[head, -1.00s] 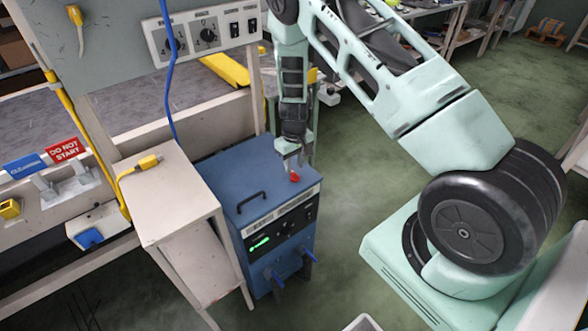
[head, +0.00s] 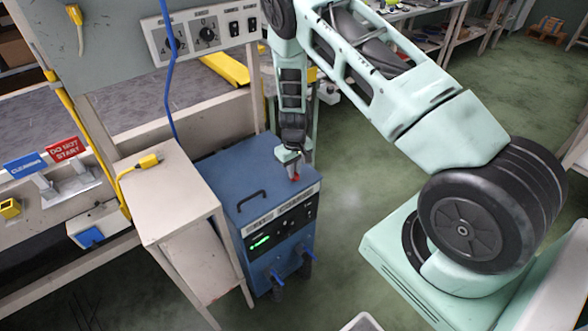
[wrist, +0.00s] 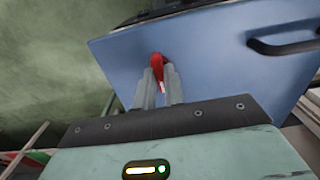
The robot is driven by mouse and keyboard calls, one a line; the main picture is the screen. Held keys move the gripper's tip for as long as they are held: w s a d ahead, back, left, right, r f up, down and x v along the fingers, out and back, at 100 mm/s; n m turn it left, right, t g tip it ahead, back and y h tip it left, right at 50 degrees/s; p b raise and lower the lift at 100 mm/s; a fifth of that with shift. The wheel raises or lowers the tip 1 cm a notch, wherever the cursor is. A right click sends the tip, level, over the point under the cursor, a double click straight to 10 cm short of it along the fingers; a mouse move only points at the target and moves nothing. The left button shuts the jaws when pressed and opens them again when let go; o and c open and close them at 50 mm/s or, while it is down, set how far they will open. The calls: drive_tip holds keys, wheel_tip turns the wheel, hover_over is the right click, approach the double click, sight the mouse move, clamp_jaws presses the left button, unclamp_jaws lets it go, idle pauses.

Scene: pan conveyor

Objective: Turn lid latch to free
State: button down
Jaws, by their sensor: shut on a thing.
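The red lid latch (head: 296,178) sits on top of a blue box-shaped unit (head: 262,172), near its right front corner. My gripper (head: 293,173) reaches down to it from above. In the wrist view, the red latch (wrist: 157,64) shows between the fingertips of my gripper (wrist: 158,76), which is shut on it. The latch lies on the blue lid (wrist: 210,60) near its edge. The fingers hide part of the latch, and I cannot tell its exact turn angle.
A black handle (head: 251,201) stands on the blue lid, left of my gripper. A beige stand (head: 180,195) with a yellow plug (head: 148,161) is close on the left. A blue cable (head: 169,75) hangs behind.

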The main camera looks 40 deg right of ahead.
drive_tip(key=shift+m, duration=0.3)
drive_tip(key=m, duration=0.3)
drive_tip(key=shift+m+b, duration=0.3)
drive_tip(key=shift+b, duration=0.05)
drive_tip(key=m, duration=0.4)
drive_tip(key=shift+m, duration=0.3)
drive_tip(key=m, duration=0.9)
drive_tip(key=c, duration=1.5)
unclamp_jaws()
drive_tip(key=shift+r, duration=0.15)
